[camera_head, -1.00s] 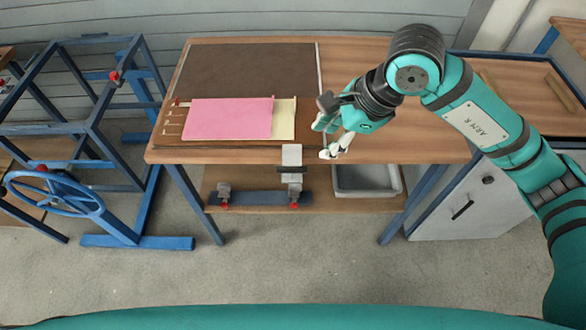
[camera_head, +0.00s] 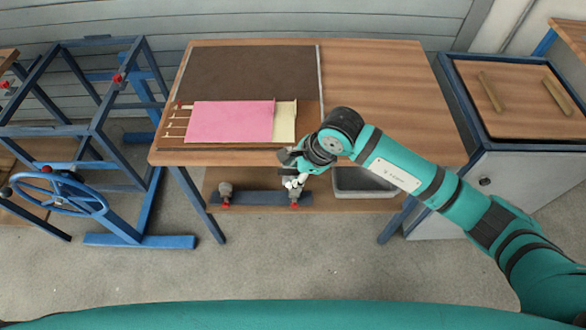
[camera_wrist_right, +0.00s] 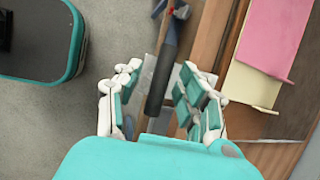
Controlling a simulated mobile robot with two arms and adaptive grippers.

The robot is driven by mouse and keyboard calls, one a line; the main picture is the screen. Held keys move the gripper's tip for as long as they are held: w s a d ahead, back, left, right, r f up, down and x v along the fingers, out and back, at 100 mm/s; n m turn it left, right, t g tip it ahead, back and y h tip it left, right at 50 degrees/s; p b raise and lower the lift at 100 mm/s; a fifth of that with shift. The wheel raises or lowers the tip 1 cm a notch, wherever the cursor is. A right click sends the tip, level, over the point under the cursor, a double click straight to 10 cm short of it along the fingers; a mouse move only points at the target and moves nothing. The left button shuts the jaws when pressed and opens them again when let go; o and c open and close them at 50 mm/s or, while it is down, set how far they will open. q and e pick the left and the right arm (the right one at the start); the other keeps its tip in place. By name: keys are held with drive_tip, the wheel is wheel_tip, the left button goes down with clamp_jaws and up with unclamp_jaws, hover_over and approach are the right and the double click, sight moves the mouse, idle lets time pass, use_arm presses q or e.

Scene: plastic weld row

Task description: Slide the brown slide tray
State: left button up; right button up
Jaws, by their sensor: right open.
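A brown tray surface (camera_head: 310,116) lies on the workbench beneath a pink sheet (camera_head: 230,121) and a cream sheet (camera_head: 285,121). Both sheets also show in the right wrist view, pink (camera_wrist_right: 275,35) and cream (camera_wrist_right: 250,85). My right gripper (camera_head: 293,183) is at the bench's front edge, fingers pointing down. In the right wrist view its open fingers (camera_wrist_right: 160,72) are on either side of a dark cylindrical handle (camera_wrist_right: 160,85) in front of a grey plate. I cannot tell whether they touch it. In the head view my right gripper hides the handle.
The bench (camera_head: 385,90) is clear on its right. A blue bar with red-tipped clamps (camera_head: 250,198) and a grey bin (camera_head: 362,181) are on the lower shelf. A blue frame with a handwheel (camera_head: 60,192) stands left; a cabinet (camera_head: 470,195) stands right.

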drive_tip(key=shift+a+f, duration=0.1)
drive_tip(key=shift+f, duration=0.05)
drive_tip(key=shift+c, duration=0.5)
clamp_jaws()
